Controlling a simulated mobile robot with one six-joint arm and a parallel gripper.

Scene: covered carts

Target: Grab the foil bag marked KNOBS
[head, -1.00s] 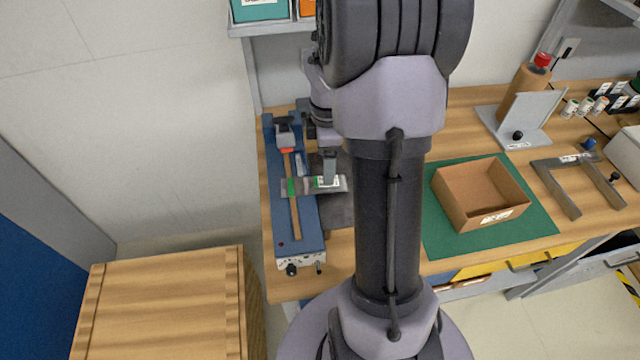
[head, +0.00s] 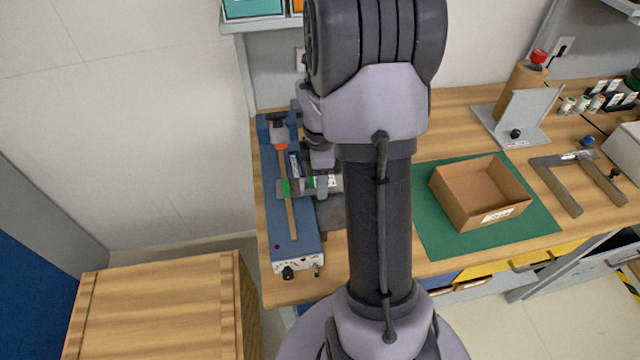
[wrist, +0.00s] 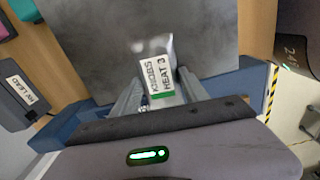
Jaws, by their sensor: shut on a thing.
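The foil bag (wrist: 160,82) shows in the wrist view between the two fingers of my gripper (wrist: 160,92). It is silver, with a white label reading KNOBS and HEAT 3 and a green band at its lower edge. My gripper is shut on it.
The long blue device (head: 309,236) has a lever and front knobs. A cardboard box (head: 458,212) stands on a green mat (head: 432,240) to the right. A metal bracket (head: 556,180) lies beyond. A wooden cart top (head: 160,305) is at the lower left.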

